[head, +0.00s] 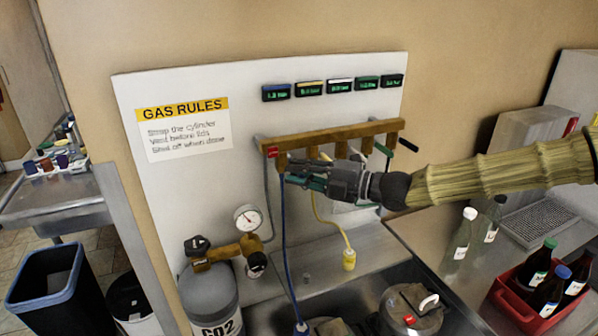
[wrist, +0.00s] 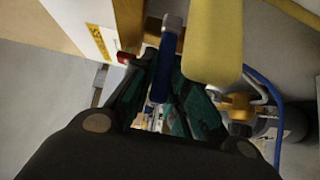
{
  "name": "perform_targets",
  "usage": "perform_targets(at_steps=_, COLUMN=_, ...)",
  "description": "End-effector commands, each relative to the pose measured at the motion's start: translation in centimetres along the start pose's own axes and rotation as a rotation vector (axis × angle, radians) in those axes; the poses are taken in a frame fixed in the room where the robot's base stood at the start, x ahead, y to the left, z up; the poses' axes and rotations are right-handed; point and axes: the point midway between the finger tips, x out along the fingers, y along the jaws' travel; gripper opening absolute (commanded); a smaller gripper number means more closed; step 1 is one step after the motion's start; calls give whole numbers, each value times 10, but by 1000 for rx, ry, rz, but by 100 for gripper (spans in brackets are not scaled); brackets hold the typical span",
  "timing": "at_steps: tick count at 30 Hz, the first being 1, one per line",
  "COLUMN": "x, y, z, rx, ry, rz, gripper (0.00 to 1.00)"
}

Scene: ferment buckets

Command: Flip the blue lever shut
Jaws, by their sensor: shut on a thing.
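The blue lever (wrist: 159,80) shows in the wrist view as a blue bar between the green-padded fingers of my gripper (wrist: 165,90). My gripper is shut on it. In the head view my gripper (head: 304,178) is just below the left part of the brass manifold (head: 330,135) and hides the blue lever. How far the lever is turned I cannot tell. A blue hose (head: 284,235) hangs below my gripper. The manifold also shows in the wrist view (wrist: 145,18).
A red lever (head: 272,151) is left of my gripper, and green (head: 383,150) and black (head: 408,145) levers are right. A yellow part (wrist: 212,45) is close in the wrist view. A CO2 cylinder (head: 208,295) with a gauge (head: 248,218) stands lower left. Bucket lids (head: 412,305) are below.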

Motion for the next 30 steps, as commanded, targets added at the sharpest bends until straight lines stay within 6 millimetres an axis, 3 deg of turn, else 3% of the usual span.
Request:
perform_targets(at_steps=2, x=0, y=3, z=1, rx=-1, ry=-2, rz=4, gripper=0)
perform_targets(at_steps=3, x=0, y=3, z=1, rx=-1, ry=-2, rz=4, gripper=23)
perform_targets(at_steps=6, x=0, y=2, z=1, rx=-1, ry=-1, rz=3, gripper=38)
perform_targets(at_steps=19, x=-7, y=1, z=1, rx=0, ry=-2, rz=2, gripper=38)
perform_targets(at_steps=30, x=-57, y=2, z=1, rx=-1, ry=-3, rz=3, gripper=38)
